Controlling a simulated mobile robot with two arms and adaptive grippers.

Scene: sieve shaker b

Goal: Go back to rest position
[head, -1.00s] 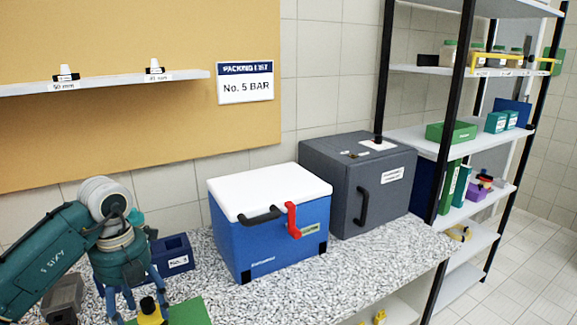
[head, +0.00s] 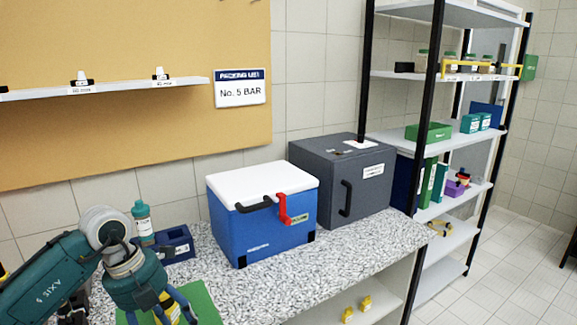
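My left gripper (head: 165,312) is at the bottom left, over a green mat (head: 206,303) on the speckled bench. Its fingers point down and their tips run to or past the lower edge of the picture. A yellow and black object (head: 172,306) shows between or behind the fingers; I cannot tell whether they touch it. My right gripper is not in view.
A blue block holder (head: 180,243) and a teal-capped bottle (head: 143,222) stand behind my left gripper. A blue box with a white lid (head: 262,226) and a dark grey cabinet (head: 345,180) stand further right. The bench front (head: 350,265) is clear.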

